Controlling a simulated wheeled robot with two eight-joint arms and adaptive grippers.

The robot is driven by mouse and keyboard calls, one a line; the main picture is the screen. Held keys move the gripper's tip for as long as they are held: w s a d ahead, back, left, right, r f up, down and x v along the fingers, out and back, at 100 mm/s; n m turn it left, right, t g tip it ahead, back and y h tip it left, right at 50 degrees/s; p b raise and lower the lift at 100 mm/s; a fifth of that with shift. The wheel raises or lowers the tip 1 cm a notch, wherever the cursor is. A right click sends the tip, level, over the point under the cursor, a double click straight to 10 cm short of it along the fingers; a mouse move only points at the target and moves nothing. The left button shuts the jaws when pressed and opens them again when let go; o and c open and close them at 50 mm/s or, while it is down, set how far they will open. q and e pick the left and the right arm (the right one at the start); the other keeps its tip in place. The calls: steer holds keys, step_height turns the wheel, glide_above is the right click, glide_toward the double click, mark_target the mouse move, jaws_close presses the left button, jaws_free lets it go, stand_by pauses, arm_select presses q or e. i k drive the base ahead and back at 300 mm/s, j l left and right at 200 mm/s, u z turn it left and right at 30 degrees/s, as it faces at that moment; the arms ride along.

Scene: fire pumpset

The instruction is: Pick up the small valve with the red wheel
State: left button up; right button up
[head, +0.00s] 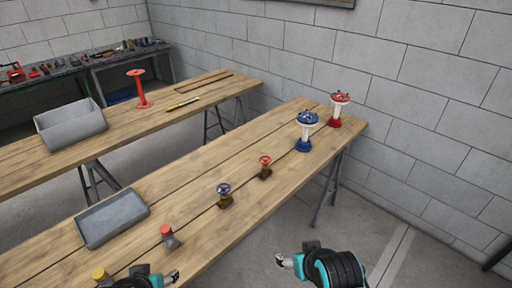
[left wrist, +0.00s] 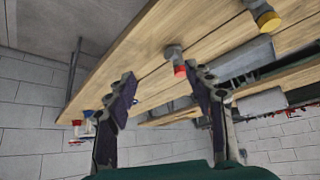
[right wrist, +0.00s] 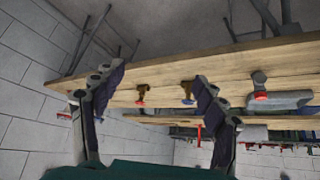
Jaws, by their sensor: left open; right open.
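The small valve with the red wheel (head: 265,169) stands upright on the near wooden table, its body brass-brown. It also shows in the right wrist view (right wrist: 141,96), upside down, between the two fingers. A similar small valve with a blue wheel (head: 224,196) stands to its left and nearer. My right gripper (head: 281,261) is open and empty, off the table's near edge and well apart from the red-wheeled valve. My left gripper (head: 172,277) is open and empty by the near table edge, close to a red-capped fitting (head: 169,238).
A large blue valve (head: 306,132) and a large red-and-white valve (head: 337,110) stand farther right. A grey tray (head: 112,218) and a yellow-capped fitting (head: 100,274) are at the left. A second table (head: 120,133) is behind; a block wall (head: 430,140) bounds the right.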

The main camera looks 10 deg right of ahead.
mark_target(267, 171)
steer(key=i+l, duration=0.15)
steer(key=l, duration=0.15)
steer(key=i+l, duration=0.35)
steer(key=l, duration=0.3)
steer(key=i+l, duration=0.15)
steer(key=l, duration=0.15)
steer(key=i+j, duration=0.1)
steer(key=i, duration=0.7)
steer(key=j+u, duration=0.05)
